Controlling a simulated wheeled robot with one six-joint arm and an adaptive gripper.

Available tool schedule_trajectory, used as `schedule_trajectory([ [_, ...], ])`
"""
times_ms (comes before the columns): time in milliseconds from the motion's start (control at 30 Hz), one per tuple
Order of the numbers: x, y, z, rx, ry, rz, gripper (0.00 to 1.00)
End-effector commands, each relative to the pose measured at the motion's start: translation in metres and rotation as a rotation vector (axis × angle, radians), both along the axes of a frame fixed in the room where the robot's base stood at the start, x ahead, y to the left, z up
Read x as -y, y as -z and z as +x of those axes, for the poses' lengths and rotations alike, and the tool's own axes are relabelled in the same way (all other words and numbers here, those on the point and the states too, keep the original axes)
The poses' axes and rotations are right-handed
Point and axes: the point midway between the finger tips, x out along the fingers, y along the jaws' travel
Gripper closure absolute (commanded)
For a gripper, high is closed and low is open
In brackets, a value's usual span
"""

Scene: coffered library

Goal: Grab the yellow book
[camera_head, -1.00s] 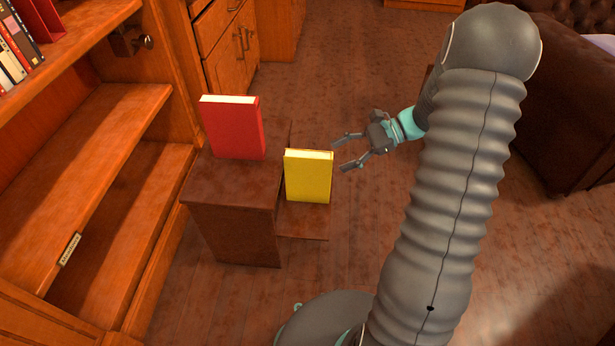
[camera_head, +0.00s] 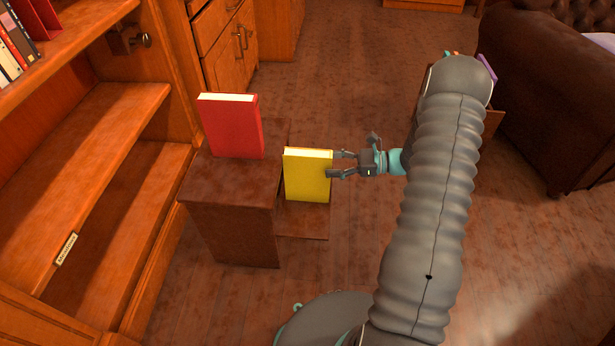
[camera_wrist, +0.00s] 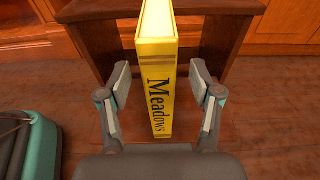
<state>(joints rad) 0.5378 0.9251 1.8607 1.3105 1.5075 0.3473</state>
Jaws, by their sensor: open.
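The yellow book (camera_head: 306,176) stands upright on the lower step of a brown step stool (camera_head: 232,212). In the wrist view its spine (camera_wrist: 156,90) faces me and reads "Meadows". My gripper (camera_head: 336,164) is at the book's right edge in the head view. In the wrist view my gripper (camera_wrist: 158,92) is open, with one finger on each side of the spine and a visible gap on both sides. The fingers are not closed on the book.
A red book (camera_head: 232,126) stands upright on the stool's upper step. A wooden bookcase (camera_head: 75,180) is at the left, with several books on a shelf. A brown leather sofa (camera_head: 550,110) is at the right. The floor between is mostly clear.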

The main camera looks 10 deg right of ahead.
Motion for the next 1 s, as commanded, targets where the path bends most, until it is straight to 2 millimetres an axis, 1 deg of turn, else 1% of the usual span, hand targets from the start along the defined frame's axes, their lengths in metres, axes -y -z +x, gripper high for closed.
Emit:
schedule_trajectory([
  [33, -0.006, 0.001, 0.001, -0.001, -0.002, -0.001, 0.35],
  [100, -0.010, 0.002, 0.003, -0.001, -0.002, -0.001, 0.35],
  [267, -0.015, 0.003, 0.004, 0.000, -0.001, 0.000, 0.35],
  [333, -0.021, 0.004, 0.006, 0.000, -0.002, 0.000, 0.35],
  [633, -0.058, 0.010, 0.017, -0.002, -0.004, 0.000, 0.35],
  [700, -0.061, 0.011, 0.018, -0.001, -0.001, 0.000, 0.35],
  [900, -0.061, 0.011, 0.019, 0.000, 0.000, 0.000, 0.35],
  [967, -0.061, 0.011, 0.019, 0.000, 0.000, 0.000, 0.50],
  [1000, -0.061, 0.011, 0.019, 0.000, 0.000, -0.001, 0.60],
])
